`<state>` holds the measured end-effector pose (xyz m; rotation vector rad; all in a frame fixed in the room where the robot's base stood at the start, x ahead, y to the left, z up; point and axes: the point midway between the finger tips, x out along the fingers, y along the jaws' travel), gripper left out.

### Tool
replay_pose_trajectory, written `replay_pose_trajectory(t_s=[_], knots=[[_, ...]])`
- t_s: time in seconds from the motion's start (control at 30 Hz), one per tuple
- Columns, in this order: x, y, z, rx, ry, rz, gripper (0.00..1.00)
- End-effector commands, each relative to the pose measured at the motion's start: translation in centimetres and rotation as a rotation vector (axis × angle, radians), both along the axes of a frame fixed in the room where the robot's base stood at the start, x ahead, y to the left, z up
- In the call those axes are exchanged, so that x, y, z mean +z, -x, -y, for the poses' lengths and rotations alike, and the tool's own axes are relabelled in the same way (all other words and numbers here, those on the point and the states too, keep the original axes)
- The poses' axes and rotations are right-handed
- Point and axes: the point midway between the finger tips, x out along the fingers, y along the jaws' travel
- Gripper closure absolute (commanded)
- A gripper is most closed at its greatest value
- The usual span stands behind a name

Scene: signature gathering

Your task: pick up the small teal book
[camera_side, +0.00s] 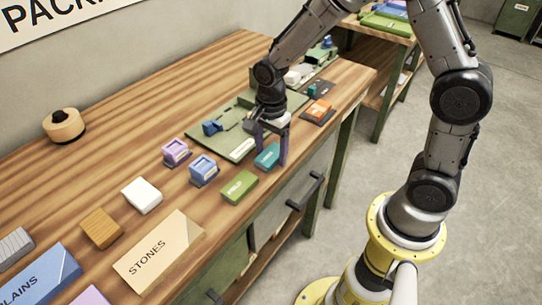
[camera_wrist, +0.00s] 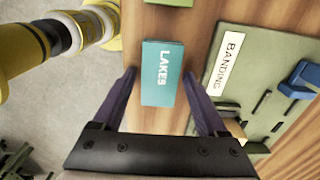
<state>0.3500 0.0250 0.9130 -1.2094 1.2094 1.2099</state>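The small teal book (camera_side: 267,157) lies on the wooden table, and its cover reads LAKES in the wrist view (camera_wrist: 162,73). My gripper (camera_side: 270,150) is over it, fingers pointing down, one on each side of the book. In the wrist view my gripper (camera_wrist: 161,85) is open, with a visible gap between each purple finger and the book. The book appears to rest on the table, not held.
Small purple and blue blocks (camera_side: 203,170) stand to the left. The table's front edge is near.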

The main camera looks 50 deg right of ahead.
Motion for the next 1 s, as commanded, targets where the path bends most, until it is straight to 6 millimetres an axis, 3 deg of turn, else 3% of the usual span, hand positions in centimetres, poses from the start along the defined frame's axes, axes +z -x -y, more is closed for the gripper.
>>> replay_pose_trajectory(t_s=[0.03,0.4,0.77,1.0], knots=[[0.0,0.0,0.0,0.0,0.0,0.0,0.36],[0.1,0.0,0.0,0.0,0.0,0.001,0.99],[0.6,-0.1,0.0,0.0,0.0,0.004,1.0],[3.6,0.1,0.0,0.0,0.0,0.006,1.0]])
